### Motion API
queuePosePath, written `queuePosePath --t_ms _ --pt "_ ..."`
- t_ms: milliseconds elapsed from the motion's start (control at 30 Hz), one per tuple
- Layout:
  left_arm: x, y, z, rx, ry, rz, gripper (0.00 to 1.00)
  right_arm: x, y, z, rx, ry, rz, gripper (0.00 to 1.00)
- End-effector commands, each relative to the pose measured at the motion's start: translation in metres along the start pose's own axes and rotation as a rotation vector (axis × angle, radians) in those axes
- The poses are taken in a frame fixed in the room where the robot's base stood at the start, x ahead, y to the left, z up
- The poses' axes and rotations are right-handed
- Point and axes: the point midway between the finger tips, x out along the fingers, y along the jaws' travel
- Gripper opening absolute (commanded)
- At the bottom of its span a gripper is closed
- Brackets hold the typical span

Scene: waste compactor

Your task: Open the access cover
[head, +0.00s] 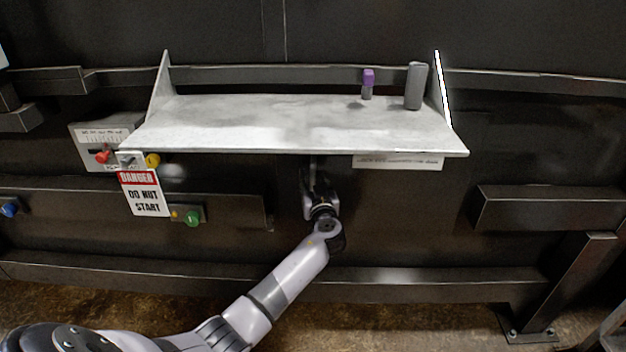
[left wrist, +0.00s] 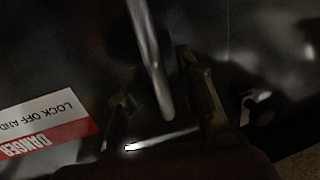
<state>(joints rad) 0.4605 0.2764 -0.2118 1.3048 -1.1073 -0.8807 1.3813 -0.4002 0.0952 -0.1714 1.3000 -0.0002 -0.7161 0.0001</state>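The dark panel (head: 400,215) below the grey shelf carries a narrow white label (head: 398,162); I cannot make out the access cover's edges. A metal bar handle (left wrist: 147,45) shows in the left wrist view, running down between my left gripper's fingers (left wrist: 152,78). The fingers stand apart, one on each side of the bar, with a visible gap on the left; contact on the right is unclear. In the head view my left gripper (head: 318,190) is below the shelf's front edge, its fingertips partly hidden. My right gripper is not in view.
The grey shelf (head: 290,122) juts out above my left gripper, holding a purple object (head: 368,82) and a grey cylinder (head: 413,86). A danger sign (head: 146,194), a red switch (head: 103,156) and a green button (head: 192,218) are at left. A box beam (head: 545,208) juts out at right.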

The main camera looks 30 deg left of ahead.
Motion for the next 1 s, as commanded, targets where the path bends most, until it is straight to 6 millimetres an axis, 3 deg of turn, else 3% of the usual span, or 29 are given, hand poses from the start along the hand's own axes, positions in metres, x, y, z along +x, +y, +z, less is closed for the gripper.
queuePosePath --t_ms 67,567,1000 --pt "-0.0001 0.0001 -0.0002 0.0 0.0 0.0 0.33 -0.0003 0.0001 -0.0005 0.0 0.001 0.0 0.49" --pt "-0.0005 0.0002 -0.0001 0.0 0.0 0.0 0.0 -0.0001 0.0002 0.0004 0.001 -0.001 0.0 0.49" --pt "-0.0005 0.0001 0.0 0.0 0.0 0.0 0.0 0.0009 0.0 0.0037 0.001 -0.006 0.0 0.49"
